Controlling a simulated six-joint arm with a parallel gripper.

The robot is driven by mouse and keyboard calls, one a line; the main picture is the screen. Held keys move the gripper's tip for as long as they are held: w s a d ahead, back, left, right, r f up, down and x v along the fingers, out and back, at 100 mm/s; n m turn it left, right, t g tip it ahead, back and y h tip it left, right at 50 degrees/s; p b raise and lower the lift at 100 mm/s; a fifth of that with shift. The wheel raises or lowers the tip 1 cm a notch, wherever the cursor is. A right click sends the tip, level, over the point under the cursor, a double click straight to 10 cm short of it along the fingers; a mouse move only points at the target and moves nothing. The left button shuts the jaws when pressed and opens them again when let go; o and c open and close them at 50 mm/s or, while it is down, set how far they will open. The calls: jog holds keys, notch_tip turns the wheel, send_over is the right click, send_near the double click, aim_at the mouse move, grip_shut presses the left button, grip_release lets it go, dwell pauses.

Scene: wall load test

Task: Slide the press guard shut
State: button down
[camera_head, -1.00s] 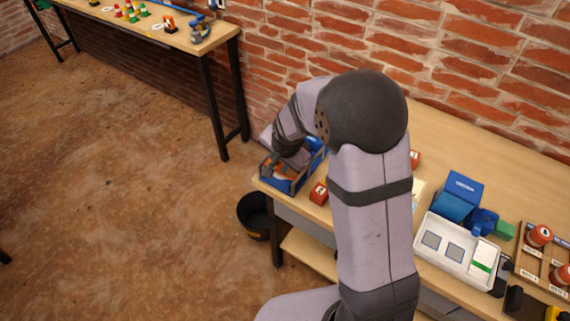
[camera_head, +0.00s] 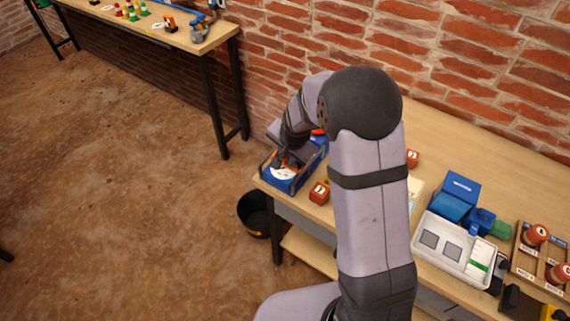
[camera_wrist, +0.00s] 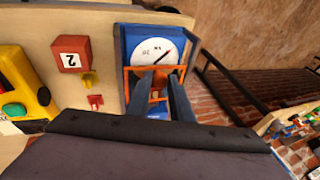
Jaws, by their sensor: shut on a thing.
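The press (camera_wrist: 127,45) is a blue unit with a white round dial (camera_wrist: 150,50) and a dark needle in the wrist view. It also stands at the left end of the bench in the head view (camera_head: 297,183), with its white dial (camera_head: 283,173) showing. The press guard (camera_wrist: 153,96) is an orange frame beside the dial. My gripper (camera_wrist: 160,80) has its two dark fingers at the orange frame and is shut on it. In the head view my gripper (camera_head: 284,160) is over the press and my wrist hides part of it.
A red block marked 2 (camera_wrist: 72,55) and a yellow box with buttons (camera_wrist: 20,85) are beside the press in the wrist view. A black bin (camera_head: 255,214) stands on the floor below the bench. A white tray (camera_head: 430,250) lies farther right.

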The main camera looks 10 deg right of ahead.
jog(key=shift+w+d, duration=1.5)
jog(key=c, duration=1.6)
grip_release()
jog(key=shift+f, duration=0.1)
jog(key=shift+c, duration=0.2)
jog(key=shift+p, duration=0.4)
notch_tip(320, 180, up, 7)
jog(key=p, duration=0.5)
